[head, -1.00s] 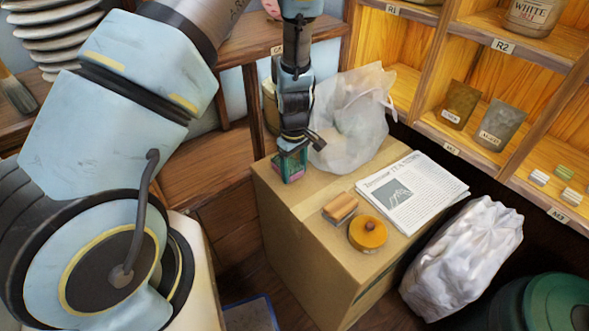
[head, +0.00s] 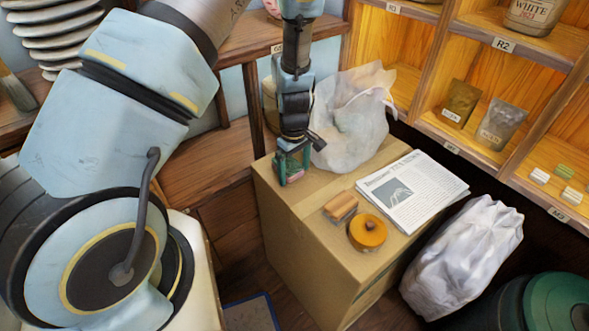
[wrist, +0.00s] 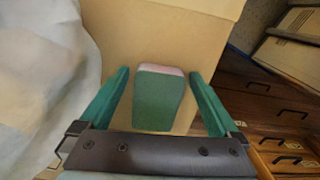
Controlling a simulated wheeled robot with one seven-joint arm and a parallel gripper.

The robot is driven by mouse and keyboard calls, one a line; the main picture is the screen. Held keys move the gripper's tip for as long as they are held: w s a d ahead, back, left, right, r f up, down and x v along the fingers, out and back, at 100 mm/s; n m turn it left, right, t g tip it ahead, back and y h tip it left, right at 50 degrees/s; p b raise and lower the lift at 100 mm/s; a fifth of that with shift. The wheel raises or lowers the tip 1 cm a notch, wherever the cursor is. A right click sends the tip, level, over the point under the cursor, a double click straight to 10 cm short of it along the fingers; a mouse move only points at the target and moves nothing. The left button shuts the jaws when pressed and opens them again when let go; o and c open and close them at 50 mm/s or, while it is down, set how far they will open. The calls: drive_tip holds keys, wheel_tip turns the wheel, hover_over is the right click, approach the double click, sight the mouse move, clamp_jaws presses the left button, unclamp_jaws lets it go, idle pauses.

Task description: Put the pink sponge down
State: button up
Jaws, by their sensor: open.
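The sponge (wrist: 158,98) has a green face and a pink layer along its far edge. It stands on the cardboard box (head: 283,206), near the box's far left corner. My gripper (head: 291,170) is down over it with jaws open. In the wrist view the sponge sits between the two green fingers, with a gap on each side. In the head view the fingers partly hide the sponge.
A translucent bag (head: 350,125) stands close to the right of my gripper. A newspaper (head: 413,190), an orange round object (head: 367,233) and a tan block (head: 340,208) lie on the box. A white bag (head: 462,262) and shelves (head: 480,55) are to the right.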

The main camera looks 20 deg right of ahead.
sight(294, 169)
wheel_tip(294, 169, up, 12)
drive_tip(key=b, duration=0.1)
drive_tip(key=a+r+m, duration=0.1)
drive_tip(key=a+r, duration=0.3)
drive_tip(key=a, duration=0.5)
drive_tip(key=s+a+r+m+t, duration=0.1)
drive_tip(key=a+r, duration=0.3)
drive_tip(key=a, duration=0.6)
drive_tip(key=s+a+r+m, duration=0.1)
drive_tip(key=a+r+m, duration=0.2)
drive_tip(key=a, duration=0.6)
drive_tip(key=shift+a+r+t, duration=0.25)
drive_tip(key=shift+r+t, duration=0.15)
drive_tip(key=shift+r, duration=0.55)
drive_tip(key=shift+o, duration=0.2)
